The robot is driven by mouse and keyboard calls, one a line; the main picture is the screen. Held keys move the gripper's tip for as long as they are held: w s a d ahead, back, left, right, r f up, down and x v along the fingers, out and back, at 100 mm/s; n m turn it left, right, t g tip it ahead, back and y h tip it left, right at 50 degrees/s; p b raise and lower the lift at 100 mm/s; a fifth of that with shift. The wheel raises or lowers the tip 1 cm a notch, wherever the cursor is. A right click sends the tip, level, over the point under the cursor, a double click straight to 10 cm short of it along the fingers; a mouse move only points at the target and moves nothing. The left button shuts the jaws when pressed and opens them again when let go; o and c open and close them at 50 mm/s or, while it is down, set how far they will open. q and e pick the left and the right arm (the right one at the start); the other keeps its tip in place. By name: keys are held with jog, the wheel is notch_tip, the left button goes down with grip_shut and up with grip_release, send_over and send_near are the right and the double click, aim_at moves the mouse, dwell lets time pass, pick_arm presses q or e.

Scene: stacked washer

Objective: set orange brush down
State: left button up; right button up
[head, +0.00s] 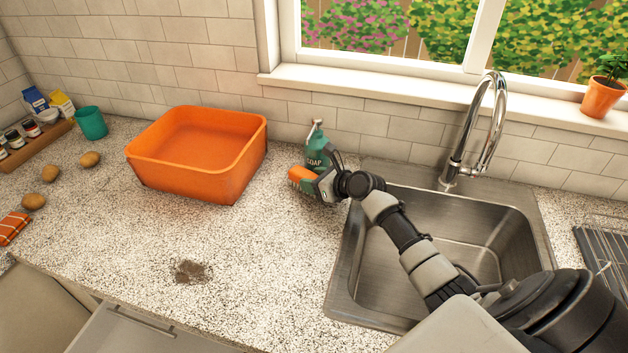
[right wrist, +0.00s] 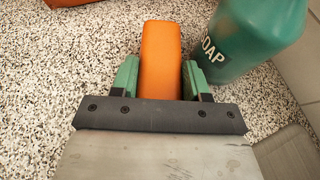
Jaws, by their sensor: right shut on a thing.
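The orange brush (head: 301,175) is in my right gripper (head: 316,181), just in front of the green soap bottle. In the right wrist view the brush (right wrist: 160,55) shows as an orange block between the two green fingers of the right gripper (right wrist: 160,82). The fingers are shut on its sides. The brush is over the speckled counter (head: 240,260); I cannot tell whether it touches the surface. My left gripper is not in view.
The soap bottle (head: 318,150) stands close beside the brush, also in the right wrist view (right wrist: 250,40). An orange tub (head: 190,185) is to the left. The steel sink (head: 450,235) is to the right. A dark stain (head: 190,271) marks the otherwise clear front counter.

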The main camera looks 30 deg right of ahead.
jog(key=o, duration=1)
jog(key=shift+f, duration=0.1)
jog(key=v, duration=1.2)
